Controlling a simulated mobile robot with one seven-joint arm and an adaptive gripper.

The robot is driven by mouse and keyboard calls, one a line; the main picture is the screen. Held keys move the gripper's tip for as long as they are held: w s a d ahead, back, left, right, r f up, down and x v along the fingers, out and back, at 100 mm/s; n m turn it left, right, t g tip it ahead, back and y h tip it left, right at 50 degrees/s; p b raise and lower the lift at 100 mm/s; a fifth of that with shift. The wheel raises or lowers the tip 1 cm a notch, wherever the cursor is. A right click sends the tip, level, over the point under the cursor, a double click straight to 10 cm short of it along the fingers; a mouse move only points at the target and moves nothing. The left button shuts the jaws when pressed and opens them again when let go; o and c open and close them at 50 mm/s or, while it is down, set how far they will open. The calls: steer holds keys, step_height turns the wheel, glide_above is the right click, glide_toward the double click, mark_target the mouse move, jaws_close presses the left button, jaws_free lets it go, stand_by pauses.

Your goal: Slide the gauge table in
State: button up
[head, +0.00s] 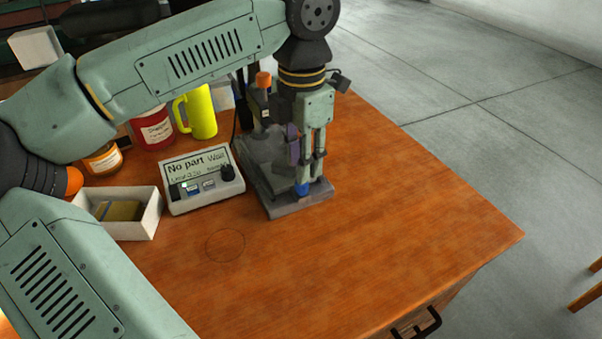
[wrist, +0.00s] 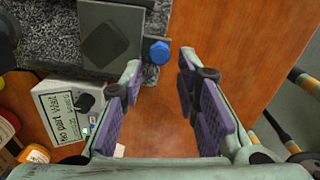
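The gauge (head: 268,150) stands on the desk on a grey stone-like base (head: 292,208). In the wrist view, a grey sliding table (wrist: 101,36) with a darker square on top lies over the speckled base (wrist: 45,30). A blue knob (wrist: 157,51) sticks out from the table's side; it also shows in the head view (head: 302,189). My gripper (head: 306,168) points down above the knob. In the wrist view my gripper (wrist: 160,68) is open, with a finger on each side of the knob's line and nothing between the pads. Contact with the knob cannot be told.
A display box (head: 203,181) reading "No part" and "Wait" stands left of the gauge. A white tray (head: 152,215), a yellow mug (head: 201,112), a red tin (head: 153,130) and an orange-labelled jar (head: 104,160) are farther left. The desk's right side (head: 420,200) is clear.

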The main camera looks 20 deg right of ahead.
steer(key=shift+f, duration=2.3)
jaws_close()
